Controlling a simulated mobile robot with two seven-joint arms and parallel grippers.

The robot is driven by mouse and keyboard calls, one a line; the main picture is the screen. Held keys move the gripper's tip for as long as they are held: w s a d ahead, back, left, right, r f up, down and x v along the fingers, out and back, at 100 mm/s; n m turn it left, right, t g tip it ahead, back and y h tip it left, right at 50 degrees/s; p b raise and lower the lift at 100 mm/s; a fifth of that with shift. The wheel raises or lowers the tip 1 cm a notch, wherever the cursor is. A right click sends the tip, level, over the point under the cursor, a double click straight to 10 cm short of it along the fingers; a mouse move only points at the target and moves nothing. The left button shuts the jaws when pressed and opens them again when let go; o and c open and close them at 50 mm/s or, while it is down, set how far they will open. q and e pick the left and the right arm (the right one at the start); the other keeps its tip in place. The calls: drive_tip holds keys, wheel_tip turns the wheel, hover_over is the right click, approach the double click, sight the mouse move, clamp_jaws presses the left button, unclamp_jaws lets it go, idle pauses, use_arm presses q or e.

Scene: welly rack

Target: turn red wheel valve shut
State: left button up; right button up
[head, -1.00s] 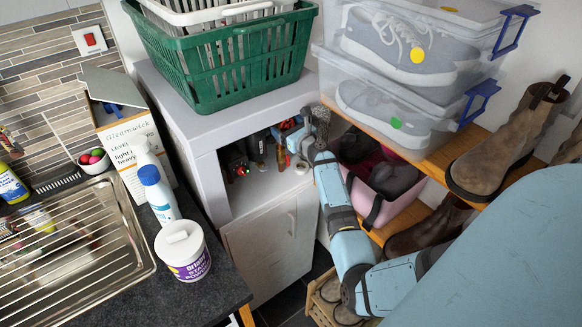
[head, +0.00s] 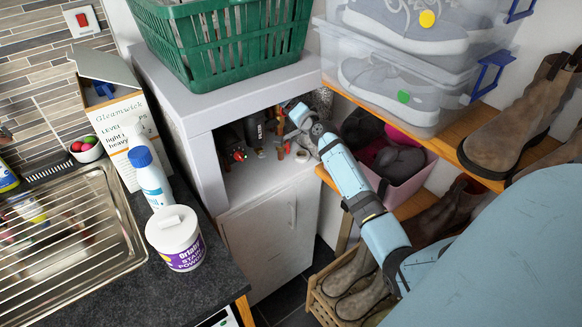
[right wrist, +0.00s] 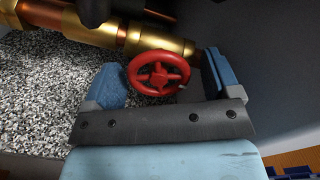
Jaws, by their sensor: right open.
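The red wheel valve (right wrist: 158,73) shows in the right wrist view, on a brass and copper pipe fitting (right wrist: 150,40). My right gripper (right wrist: 162,62) is open, with one blue finger on each side of the wheel. The left finger looks very close to the rim; I cannot tell whether it touches. A small gap shows on the right. In the head view my right arm reaches into the open cabinet compartment, and its fingertips are hard to make out there. My left gripper is not in view.
The grey cabinet (head: 178,98) surrounds the compartment, with a green basket (head: 225,45) on top. A shoe rack (head: 440,150) with clear boxes and a pink tub (head: 408,185) stands close at the right. Grey gravelly material (right wrist: 45,90) lies behind the pipe.

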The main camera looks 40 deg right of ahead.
drive_tip(key=n, duration=0.6)
drive_tip(key=shift+a+r+n+b, duration=0.1)
drive_tip(key=shift+n+b, duration=0.2)
drive_tip(key=n, duration=0.5)
drive_tip(key=shift+a, duration=0.1)
drive_tip(key=s+b, duration=0.2)
drive_tip(key=s, duration=1.2)
use_arm(q)
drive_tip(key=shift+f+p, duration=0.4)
drive_tip(key=shift+p, duration=0.6)
use_arm(e)
drive_tip(key=s+a+f+n+g+y, duration=0.1)
drive_tip(key=s+a+f+g, duration=0.1)
drive_tip(key=s+a+f, duration=0.4)
drive_tip(key=s+a+f+n+g+y, duration=0.1)
drive_tip(key=s+a+f, duration=0.4)
drive_tip(key=a+f, duration=0.6)
drive_tip(key=shift+s+a+n+g+y, duration=0.45)
drive_tip(key=shift+a+g, duration=0.45)
drive_tip(key=shift+a, duration=0.55)
drive_tip(key=shift+f, duration=0.1)
